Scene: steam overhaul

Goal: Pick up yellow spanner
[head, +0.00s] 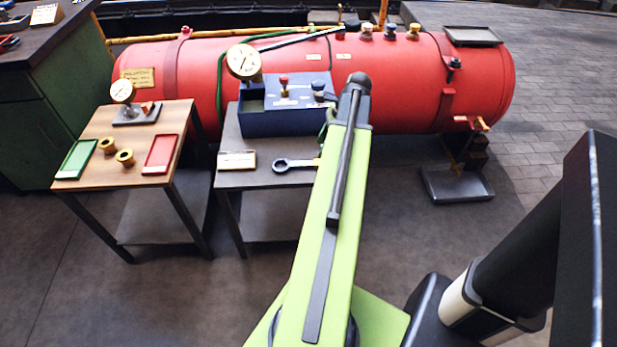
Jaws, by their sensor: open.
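A spanner (293,164) lies on the right-hand small table (228,181). Its ring end and the start of its shaft look dark grey, and a bit of yellow shows at the right, where my green arm covers the rest. My arm reaches up through the middle of the head view, in front of that table's right side. My gripper cannot be made out; it is hidden behind the arm.
A blue box with a gauge (290,119) stands behind the spanner, and a small sign (237,160) stands left. The left table (101,181) holds red and green trays, brass rings and a gauge. A red boiler (420,85) lies behind. Floor is clear at lower left.

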